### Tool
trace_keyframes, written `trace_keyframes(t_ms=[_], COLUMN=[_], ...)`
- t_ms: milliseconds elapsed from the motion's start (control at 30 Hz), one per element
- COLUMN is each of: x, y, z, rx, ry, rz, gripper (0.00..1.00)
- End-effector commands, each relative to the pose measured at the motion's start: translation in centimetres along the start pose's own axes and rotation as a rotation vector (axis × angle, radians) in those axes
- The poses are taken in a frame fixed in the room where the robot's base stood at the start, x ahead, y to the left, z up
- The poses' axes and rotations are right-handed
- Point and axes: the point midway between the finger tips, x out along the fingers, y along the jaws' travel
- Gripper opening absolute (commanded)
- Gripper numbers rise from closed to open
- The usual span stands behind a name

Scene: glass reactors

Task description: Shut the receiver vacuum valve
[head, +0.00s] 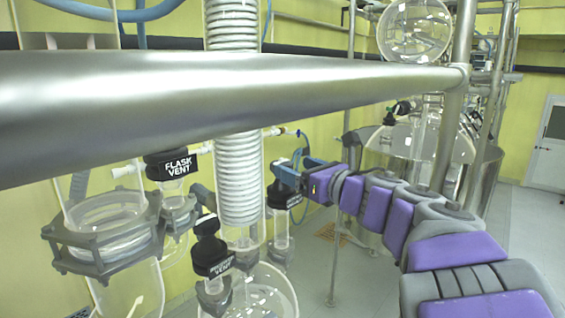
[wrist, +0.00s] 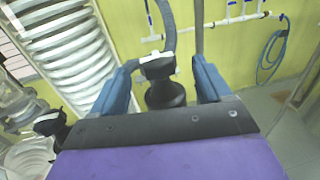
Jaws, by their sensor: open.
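A black valve (head: 281,194) stands on a glass neck behind the coiled condenser in the head view; I cannot read a label on it. In the wrist view this black valve (wrist: 162,88), with a white strip on its top, stands between the fingers. My gripper (head: 282,172) is at the top of this valve, its blue fingers open. In the wrist view my gripper (wrist: 164,66) has one finger on each side of the valve, with a gap at the right; contact at the left is unclear.
The flask vent valve (head: 172,164) and another black vent valve (head: 212,256) stand to the left. A white coiled condenser (head: 234,170) is close beside the gripper. A thick metal pipe (head: 220,92) crosses the head view. A large glass vessel (head: 415,140) stands behind my arm.

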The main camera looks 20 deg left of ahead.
Motion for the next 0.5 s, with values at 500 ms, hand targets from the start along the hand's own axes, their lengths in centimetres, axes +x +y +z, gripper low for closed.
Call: trace_keyframes(t_ms=[500], x=[5.4], y=[0.2], z=[-0.1], rx=[0.001], ry=[0.002], rz=[-0.002], gripper=[0.77])
